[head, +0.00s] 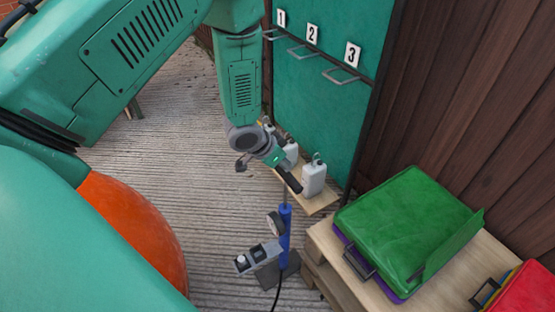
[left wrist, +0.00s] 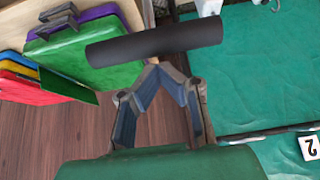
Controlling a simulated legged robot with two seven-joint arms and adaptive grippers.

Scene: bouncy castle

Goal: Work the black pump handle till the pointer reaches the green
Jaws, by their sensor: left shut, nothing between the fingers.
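The blue pump (head: 285,232) stands upright on the decking, with a thin rod rising from it. Its black handle (head: 289,180) is a thick bar at the top of the rod. A round gauge (head: 274,224) sits on the pump's left side; its pointer and green zone are too small to read. My left gripper (head: 276,158) is beside the handle's upper end in the head view. In the left wrist view the handle (left wrist: 155,43) lies across, just beyond the shut, empty fingertips (left wrist: 160,72). Contact cannot be told. My right gripper is not in view.
White bottles (head: 313,178) stand on a low wooden shelf (head: 318,203) right of the handle. A grey box (head: 258,258) is at the pump's foot. A green panel (head: 315,95) with numbered hooks stands behind.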

